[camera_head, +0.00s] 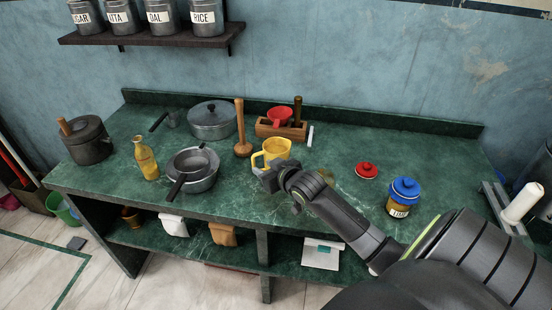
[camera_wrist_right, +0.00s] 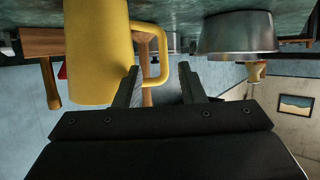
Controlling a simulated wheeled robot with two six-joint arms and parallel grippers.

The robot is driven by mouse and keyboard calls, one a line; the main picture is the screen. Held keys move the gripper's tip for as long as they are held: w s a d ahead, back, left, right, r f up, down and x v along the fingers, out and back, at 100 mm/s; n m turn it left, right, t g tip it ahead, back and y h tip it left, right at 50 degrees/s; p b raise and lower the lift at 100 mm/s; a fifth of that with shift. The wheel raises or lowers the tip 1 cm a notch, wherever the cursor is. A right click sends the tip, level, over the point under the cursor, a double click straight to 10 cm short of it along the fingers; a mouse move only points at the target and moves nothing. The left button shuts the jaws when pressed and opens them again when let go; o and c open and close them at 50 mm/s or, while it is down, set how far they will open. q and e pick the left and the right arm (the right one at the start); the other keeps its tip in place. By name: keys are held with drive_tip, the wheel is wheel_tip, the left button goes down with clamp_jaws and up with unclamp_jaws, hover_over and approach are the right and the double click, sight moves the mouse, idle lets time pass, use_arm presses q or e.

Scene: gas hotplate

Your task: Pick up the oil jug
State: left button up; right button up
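A yellow jug (camera_head: 277,149) with a side handle stands on the green counter, its handle towards the left. In the wrist view, which is upside down, the yellow jug (camera_wrist_right: 97,50) fills the left part. Its handle (camera_wrist_right: 163,60) shows just beyond and between my fingertips. My right gripper (camera_head: 268,178) is in front of the jug, low over the counter; the wrist view shows the gripper (camera_wrist_right: 158,75) open with nothing held. Whether a finger touches the handle I cannot tell. A glass bottle of yellow liquid (camera_head: 147,162) stands further left. My left gripper is not in view.
Nested grey pans (camera_head: 204,182) stand left of the jug. A wooden masher (camera_head: 242,148) and a wooden box with a red funnel (camera_head: 280,116) are behind. A blue-lidded jar (camera_head: 403,190) and red lid (camera_head: 367,170) are right. The counter's right end is mostly clear.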

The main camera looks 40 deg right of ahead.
drive_tip(key=shift+a+x, duration=0.15)
drive_tip(key=shift+x, duration=0.95)
drive_tip(key=shift+a+x, duration=0.1)
drive_tip(key=shift+x, duration=1)
drive_tip(key=shift+s+f, duration=0.1)
drive_tip(key=shift+f, duration=0.05)
drive_tip(key=shift+c, duration=0.2)
clamp_jaws()
